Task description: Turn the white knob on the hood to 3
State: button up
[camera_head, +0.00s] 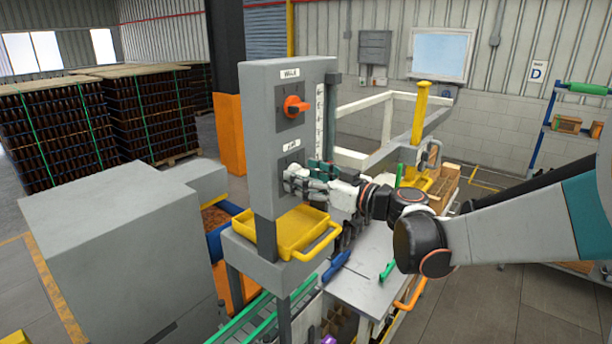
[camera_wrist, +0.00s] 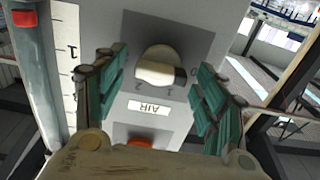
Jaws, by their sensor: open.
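The white knob (camera_wrist: 160,68) sits on a dark square plate (camera_wrist: 140,32) on the grey panel. In the wrist view, the dark end of its ridge is at the right, near the 0. An AIR label (camera_wrist: 149,106) reads upside down below the plate. My gripper (camera_head: 304,178) faces the lower part of the panel (camera_head: 262,105). Its teal-padded fingers are open, one on each side of the knob, with visible gaps. In the head view my gripper mostly hides the knob.
An orange knob (camera_head: 295,106) is higher on the same panel. A numbered scale (camera_head: 319,120) runs along the panel's right edge. A yellow tray (camera_head: 285,240) sits just below my gripper. A large grey box (camera_head: 110,250) stands left, with crated bottles (camera_head: 95,125) behind.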

jog(key=c, duration=1.1)
jog(key=shift+o, duration=0.2)
